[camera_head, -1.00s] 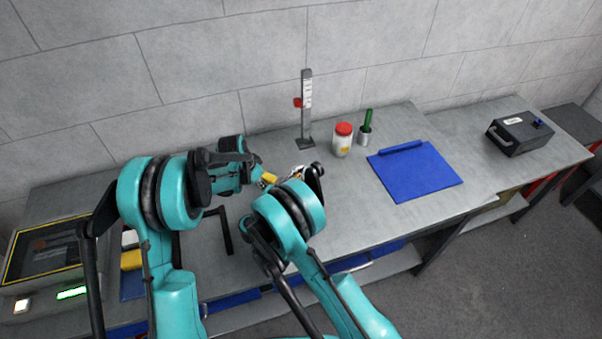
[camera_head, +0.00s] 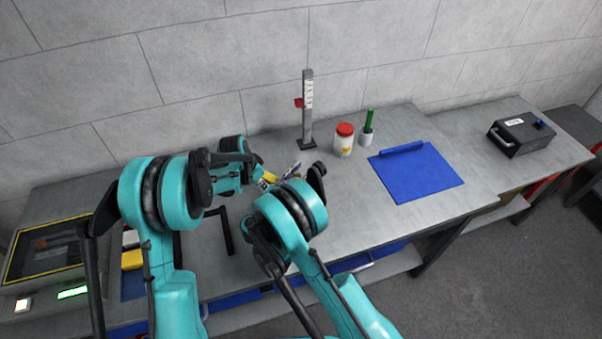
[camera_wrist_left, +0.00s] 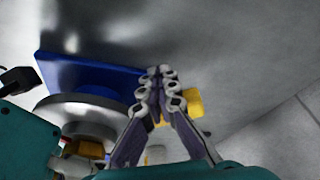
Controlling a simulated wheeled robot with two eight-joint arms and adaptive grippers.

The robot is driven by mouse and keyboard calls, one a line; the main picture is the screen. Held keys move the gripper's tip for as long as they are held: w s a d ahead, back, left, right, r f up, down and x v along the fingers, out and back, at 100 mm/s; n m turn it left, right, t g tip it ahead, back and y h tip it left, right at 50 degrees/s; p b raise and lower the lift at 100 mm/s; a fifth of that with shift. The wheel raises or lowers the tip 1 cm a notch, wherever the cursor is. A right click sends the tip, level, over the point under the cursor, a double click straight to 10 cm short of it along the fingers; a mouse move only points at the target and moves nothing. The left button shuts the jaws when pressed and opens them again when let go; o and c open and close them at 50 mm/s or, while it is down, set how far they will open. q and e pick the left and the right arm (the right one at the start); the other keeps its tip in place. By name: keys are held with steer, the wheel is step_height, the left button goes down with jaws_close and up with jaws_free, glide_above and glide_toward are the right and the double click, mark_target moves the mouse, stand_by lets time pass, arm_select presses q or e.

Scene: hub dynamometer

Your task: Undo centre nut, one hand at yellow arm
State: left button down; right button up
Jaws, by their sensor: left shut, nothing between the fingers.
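My left gripper (camera_head: 264,184) is at the middle of the bench, beside a small yellow part (camera_head: 270,177), perhaps the yellow arm. In the left wrist view my left gripper (camera_wrist_left: 160,80) is shut and empty, its fingertips together in front of a blue plate (camera_wrist_left: 75,72) and a round grey hub-like disc (camera_wrist_left: 75,112). A yellow block (camera_wrist_left: 192,106) shows just behind the fingers; I cannot tell whether they touch. My right gripper (camera_head: 291,169) is close by, mostly hidden by my right arm; its opening is unclear. I cannot make out the centre nut.
A gauge stand with a red slider (camera_head: 307,110), a red-lidded jar (camera_head: 343,140) and a green-handled tool in a cup (camera_head: 367,128) stand behind. A framed panel (camera_head: 48,250) is left.

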step_height(320, 180, up, 10)
steer(key=shift+f, duration=0.2)
arm_select(q)
steer(key=shift+r, duration=0.1)
